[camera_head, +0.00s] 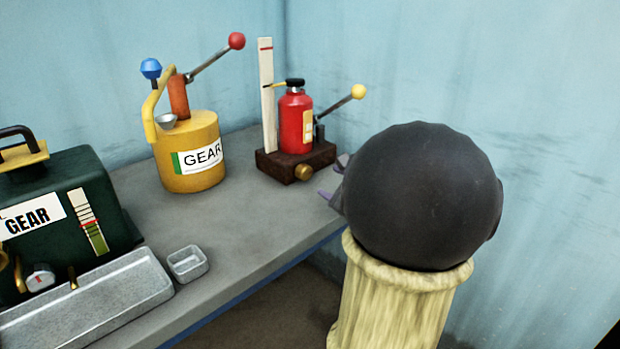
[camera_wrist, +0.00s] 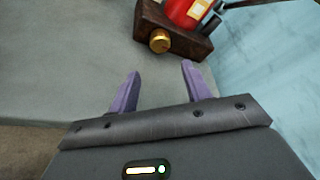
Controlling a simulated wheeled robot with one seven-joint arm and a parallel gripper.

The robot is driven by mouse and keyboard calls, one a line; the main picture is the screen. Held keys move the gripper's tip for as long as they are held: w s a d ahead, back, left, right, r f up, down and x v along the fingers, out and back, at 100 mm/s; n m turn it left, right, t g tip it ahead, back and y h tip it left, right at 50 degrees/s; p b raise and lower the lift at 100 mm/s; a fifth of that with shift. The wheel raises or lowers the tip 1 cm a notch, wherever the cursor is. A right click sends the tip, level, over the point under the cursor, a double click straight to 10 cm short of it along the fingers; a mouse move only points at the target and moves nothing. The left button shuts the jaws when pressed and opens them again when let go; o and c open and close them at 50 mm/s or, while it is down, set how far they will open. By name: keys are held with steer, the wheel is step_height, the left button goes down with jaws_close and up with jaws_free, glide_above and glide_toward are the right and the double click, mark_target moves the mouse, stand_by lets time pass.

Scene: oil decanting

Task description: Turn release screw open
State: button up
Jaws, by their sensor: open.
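A round brass screw (camera_head: 304,172) sticks out of the front of a dark brown base block (camera_head: 277,166). The block carries a red bottle jack (camera_head: 296,122) with a yellow-knobbed lever (camera_head: 358,92). In the wrist view the brass screw (camera_wrist: 160,40) is ahead of my gripper (camera_wrist: 160,78), in line with the gap between the two purple fingers. The fingers are apart, empty and short of the screw. In the head view my gripper (camera_head: 334,180) is mostly hidden behind my dark round arm link; its finger parts show just right of the block.
A yellow GEAR can (camera_head: 190,155) with a red-knobbed lever stands left of the jack. A white gauge strip (camera_head: 268,95) stands behind the block. A green GEAR box (camera_head: 60,200), a grey tray (camera_head: 100,300) and a small grey dish (camera_head: 188,263) are nearer. The bench top (camera_head: 250,225) before the block is clear.

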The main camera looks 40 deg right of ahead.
mark_target(307, 173)
steer(key=b+x, duration=0.2)
steer(key=x, duration=0.9)
steer(key=shift+w+f, duration=0.15)
steer(key=shift+w, duration=0.15)
steer(key=c, duration=0.7)
steer(key=shift+p, duration=0.35)
